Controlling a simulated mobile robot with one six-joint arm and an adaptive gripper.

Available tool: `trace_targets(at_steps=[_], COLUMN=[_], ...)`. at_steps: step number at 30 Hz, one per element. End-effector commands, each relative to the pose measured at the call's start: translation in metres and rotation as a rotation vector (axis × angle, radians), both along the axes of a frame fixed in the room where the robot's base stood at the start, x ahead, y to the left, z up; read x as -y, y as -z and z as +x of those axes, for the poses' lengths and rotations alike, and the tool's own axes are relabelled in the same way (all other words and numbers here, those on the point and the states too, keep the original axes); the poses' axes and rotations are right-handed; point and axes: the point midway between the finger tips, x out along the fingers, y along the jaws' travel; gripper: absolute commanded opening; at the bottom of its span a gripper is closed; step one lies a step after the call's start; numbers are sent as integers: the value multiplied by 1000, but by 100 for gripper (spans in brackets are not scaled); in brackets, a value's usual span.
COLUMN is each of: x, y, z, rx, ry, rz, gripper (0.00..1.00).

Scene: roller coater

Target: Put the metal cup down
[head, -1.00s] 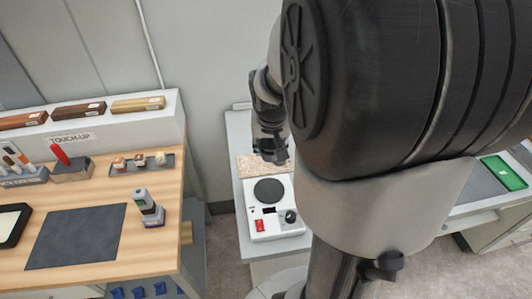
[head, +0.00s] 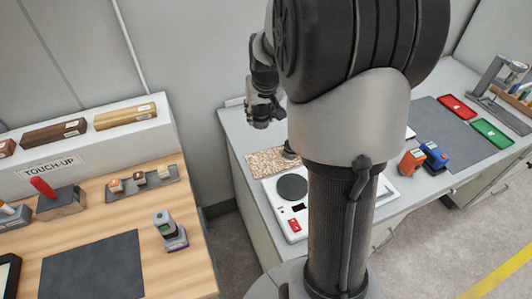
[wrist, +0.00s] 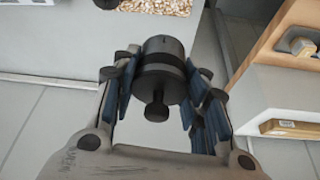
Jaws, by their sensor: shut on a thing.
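The metal cup (wrist: 165,85) is a dark grey cylinder with a narrower knobbed stem, seen in the wrist view between the blue-padded fingers of my gripper (wrist: 158,68). The gripper is shut on its sides. In the head view my gripper (head: 260,115) hangs in the air above the far left part of the grey bench (head: 236,130). The cup cannot be made out clearly there. A speckled cork-like mat (head: 268,163) lies on the bench below and also shows at the top of the wrist view (wrist: 160,6).
A white device with a round dark plate (head: 292,187) stands in front of the mat. A small dark object (head: 291,151) is at the mat's right edge. A wooden touch-up table (head: 195,262) stands left, across a gap. Orange (head: 412,162) and blue (head: 435,155) items sit right.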

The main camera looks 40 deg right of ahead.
Motion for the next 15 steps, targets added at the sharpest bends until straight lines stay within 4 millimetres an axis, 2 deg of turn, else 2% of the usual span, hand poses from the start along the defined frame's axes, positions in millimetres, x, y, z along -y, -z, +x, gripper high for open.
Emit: trace_targets(at_steps=[1, 9, 15], x=[0, 0, 0], y=[18, 92, 128], z=[-2, -2, -1], rx=[-5, -4, -3], ry=[1, 2, 1], rz=[3, 3, 1], gripper=[11, 11, 11])
